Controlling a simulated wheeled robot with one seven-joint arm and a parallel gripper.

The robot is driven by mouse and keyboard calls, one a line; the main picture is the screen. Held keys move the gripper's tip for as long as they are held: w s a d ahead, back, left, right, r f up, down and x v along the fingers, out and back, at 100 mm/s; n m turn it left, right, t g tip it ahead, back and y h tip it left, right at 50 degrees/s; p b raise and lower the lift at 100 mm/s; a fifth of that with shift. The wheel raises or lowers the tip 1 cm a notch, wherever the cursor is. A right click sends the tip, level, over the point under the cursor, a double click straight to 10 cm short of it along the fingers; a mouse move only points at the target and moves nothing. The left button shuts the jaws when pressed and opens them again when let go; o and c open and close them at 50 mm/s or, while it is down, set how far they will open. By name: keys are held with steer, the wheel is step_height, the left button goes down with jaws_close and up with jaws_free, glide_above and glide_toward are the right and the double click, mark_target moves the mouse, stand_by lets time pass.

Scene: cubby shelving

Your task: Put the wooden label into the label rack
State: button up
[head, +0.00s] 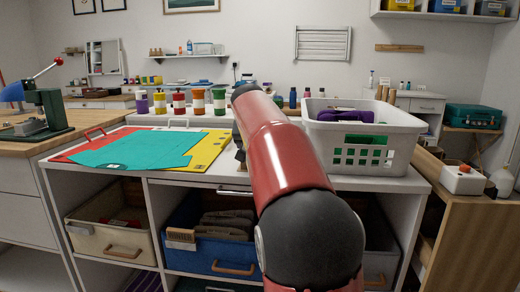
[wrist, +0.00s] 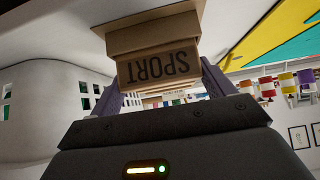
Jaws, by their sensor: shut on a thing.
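The wooden label (wrist: 158,67), a tan block marked SPORT, shows upside down in the wrist view between the purple fingers of my gripper (wrist: 161,76). My gripper is shut on it. A wider tan wooden piece (wrist: 150,28), which looks like the label rack, lies directly beyond the label against the white counter surface. The label seems to meet or overlap it; I cannot tell whether it is seated. In the head view my red arm hides the gripper, label and rack.
A white basket (head: 362,128) with purple and green things stands on the counter (head: 215,180) right of my arm. Teal, yellow and red sheets (head: 135,150) lie to the left, with several colored jars (head: 198,101) behind. A blue bin (head: 212,238) labelled WINTER sits below.

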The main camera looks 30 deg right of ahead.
steer(key=shift+f, duration=0.15)
steer(key=o, duration=1)
steer(key=shift+r, duration=0.3)
steer(key=v, duration=1.2)
steer(key=shift+f, duration=0.15)
steer(key=s+a+f+n+y, duration=0.1)
steer(key=s+a+f, duration=0.3)
steer(key=s+f, duration=0.5)
steer(key=s+a+f+n+g+y, duration=0.1)
steer(key=s+a+f+n+y, duration=0.1)
steer(key=s+a+f, duration=0.3)
steer(key=s+a+f+n+y, duration=0.2)
steer(key=s+a+f+n, duration=0.1)
steer(key=s+f, duration=1)
steer(key=shift+s+a+f+n+g, duration=0.4)
steer(key=shift+s+a, duration=0.3)
